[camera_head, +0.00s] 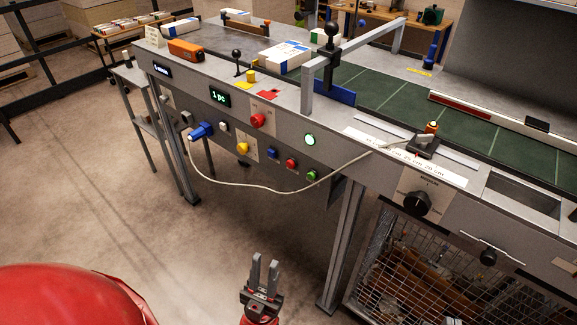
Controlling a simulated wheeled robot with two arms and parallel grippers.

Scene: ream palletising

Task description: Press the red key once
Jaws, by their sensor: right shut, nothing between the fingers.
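A small red key (291,163) sits on the grey front panel of the bench, between a blue key (272,153) and a green key (311,175). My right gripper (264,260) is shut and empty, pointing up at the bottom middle. It is well below and in front of the panel, apart from the red key. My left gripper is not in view.
A pale cable (265,188) hangs in a loop below the keys from a blue plug (201,131). A wire cage (430,275) stands at lower right. The floor before the panel is clear.

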